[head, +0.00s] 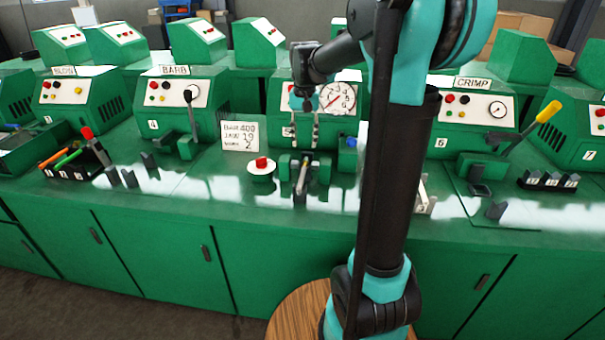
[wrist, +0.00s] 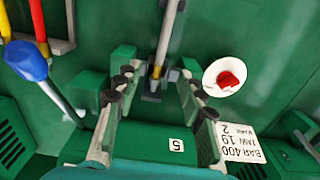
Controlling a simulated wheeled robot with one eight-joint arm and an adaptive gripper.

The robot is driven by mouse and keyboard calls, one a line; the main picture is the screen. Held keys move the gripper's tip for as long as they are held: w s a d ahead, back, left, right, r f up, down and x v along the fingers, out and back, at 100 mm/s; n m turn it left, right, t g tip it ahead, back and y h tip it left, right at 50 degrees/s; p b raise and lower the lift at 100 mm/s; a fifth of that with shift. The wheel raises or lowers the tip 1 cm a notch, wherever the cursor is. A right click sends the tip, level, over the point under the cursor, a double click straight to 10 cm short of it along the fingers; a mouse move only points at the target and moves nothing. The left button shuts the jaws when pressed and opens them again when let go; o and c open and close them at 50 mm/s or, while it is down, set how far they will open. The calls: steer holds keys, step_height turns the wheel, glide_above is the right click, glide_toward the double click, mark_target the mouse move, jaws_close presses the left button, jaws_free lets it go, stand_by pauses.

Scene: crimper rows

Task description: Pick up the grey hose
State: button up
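The grey hose (wrist: 170,28) in the wrist view runs from the top edge down to a small dark clamp (wrist: 151,88), with an orange-yellow bit at its lower end. In the head view the hose (head: 302,178) is small and sticks out toward the front from the green fixture of machine 5. My gripper (wrist: 158,78) is open, its two fingers spread on either side of the clamp and the hose's end, with no contact visible. In the head view my gripper (head: 303,132) points down above that fixture. How far it is above the hose is hard to tell.
A red button (head: 261,163) on a white disc and a placard (head: 240,136) stand left of the fixture. A blue-knobbed lever (head: 350,142) is close on its right. A tray (head: 75,172) with coloured handles is far left. A yellow-handled lever (head: 549,111) is at right.

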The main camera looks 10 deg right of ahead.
glide_above(303, 171)
steer(key=f, duration=0.6)
steer(key=shift+w+d, duration=0.1)
steer(key=shift+d, duration=0.15)
steer(key=shift+a+f, duration=0.2)
steer(key=shift+f, duration=2.45)
jaws_close()
